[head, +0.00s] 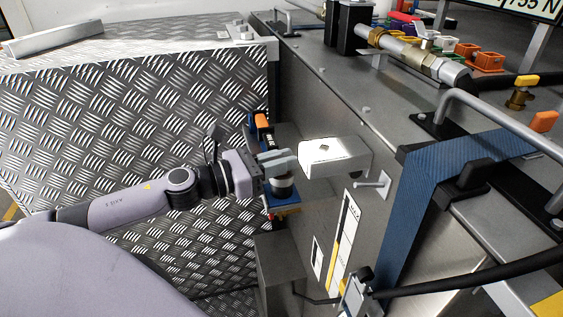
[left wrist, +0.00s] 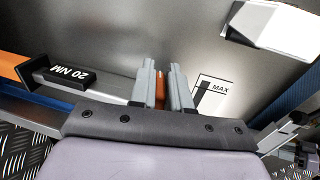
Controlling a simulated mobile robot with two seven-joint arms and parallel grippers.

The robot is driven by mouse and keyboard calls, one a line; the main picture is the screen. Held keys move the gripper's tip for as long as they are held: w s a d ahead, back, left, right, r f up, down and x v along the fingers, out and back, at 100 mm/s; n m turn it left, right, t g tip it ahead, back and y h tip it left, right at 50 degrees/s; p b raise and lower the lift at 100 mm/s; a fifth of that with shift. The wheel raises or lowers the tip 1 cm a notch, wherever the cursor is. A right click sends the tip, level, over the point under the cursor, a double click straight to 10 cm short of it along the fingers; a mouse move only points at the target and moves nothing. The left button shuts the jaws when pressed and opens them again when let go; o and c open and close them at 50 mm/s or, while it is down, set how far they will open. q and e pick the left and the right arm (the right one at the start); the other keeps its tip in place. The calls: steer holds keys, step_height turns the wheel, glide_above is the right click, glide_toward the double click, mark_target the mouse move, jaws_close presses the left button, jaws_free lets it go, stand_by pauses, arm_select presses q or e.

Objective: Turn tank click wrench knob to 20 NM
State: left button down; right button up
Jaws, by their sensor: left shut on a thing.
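My left gripper (head: 287,163) is at the side of the metal tank cabinet, in front of a blue and orange part (head: 262,124). In the left wrist view its two grey fingers (left wrist: 164,80) are close together, with a narrow orange piece (left wrist: 160,90) between them, seemingly the wrench knob. The fingers hide most of it. I cannot tell the knob's exact setting. My right gripper is not in view.
A white-topped box (head: 332,157) juts from the cabinet wall close to the gripper. A blue strap (head: 412,215) runs over the cabinet edge at right. A tread-plate box (head: 130,110) stands at left. A "MAX" label (left wrist: 214,92) is on the wall.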

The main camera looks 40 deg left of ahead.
arm_select(q)
steer(key=c, duration=1.2)
jaws_free()
steer(key=shift+o, duration=0.2)
steer(key=shift+b+v, duration=0.45)
steer(key=shift+v, duration=0.7)
steer(key=shift+b+v, duration=0.3)
steer(key=shift+v, duration=2.15)
